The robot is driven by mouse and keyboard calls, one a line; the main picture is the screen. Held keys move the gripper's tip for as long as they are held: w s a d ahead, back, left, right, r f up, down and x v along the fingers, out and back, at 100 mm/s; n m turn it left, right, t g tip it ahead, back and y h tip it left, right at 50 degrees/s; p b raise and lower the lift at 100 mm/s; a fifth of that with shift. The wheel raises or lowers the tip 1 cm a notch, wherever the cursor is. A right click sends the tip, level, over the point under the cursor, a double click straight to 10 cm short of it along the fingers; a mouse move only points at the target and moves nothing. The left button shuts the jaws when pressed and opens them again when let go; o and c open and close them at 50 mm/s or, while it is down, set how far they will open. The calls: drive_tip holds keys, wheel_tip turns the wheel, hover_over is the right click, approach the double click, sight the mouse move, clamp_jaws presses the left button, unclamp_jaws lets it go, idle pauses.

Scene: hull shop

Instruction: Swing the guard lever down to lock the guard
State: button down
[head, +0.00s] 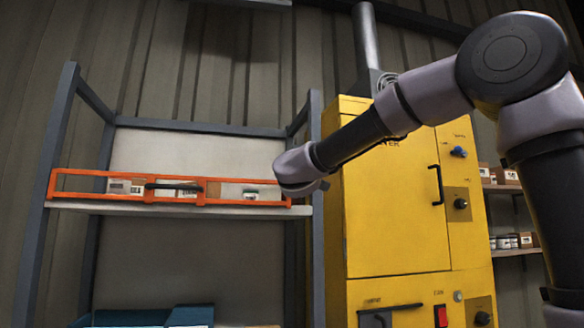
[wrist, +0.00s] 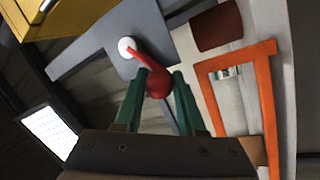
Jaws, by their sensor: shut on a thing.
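The guard lever is a red arm with a red ball knob (wrist: 158,84) in the wrist view. It runs from a round white pivot (wrist: 127,47) on a grey rack post. My gripper (wrist: 159,76) has its green fingers closed on either side of the knob. In the head view my wrist is at the right end of the guard and hides the lever and the fingers. The guard is an orange rectangular frame (head: 203,191) across the front of a shelf. It has a dark handle (head: 174,186) at its middle. The guard also shows in the wrist view (wrist: 267,102).
Small boxes (head: 123,186) stand on the shelf behind the guard. A yellow cabinet (head: 385,226) with handles and knobs stands close to the right of the rack, beneath my arm. Blue bins (head: 190,316) sit on the lower shelf.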

drive_tip(key=shift+d+r, duration=0.15)
drive_tip(key=c, duration=0.6)
unclamp_jaws()
drive_tip(key=shift+o, duration=0.2)
drive_tip(key=shift+s, duration=0.1)
drive_tip(key=shift+s+f, duration=0.2)
drive_tip(key=shift+s, duration=0.15)
drive_tip(key=v, duration=1)
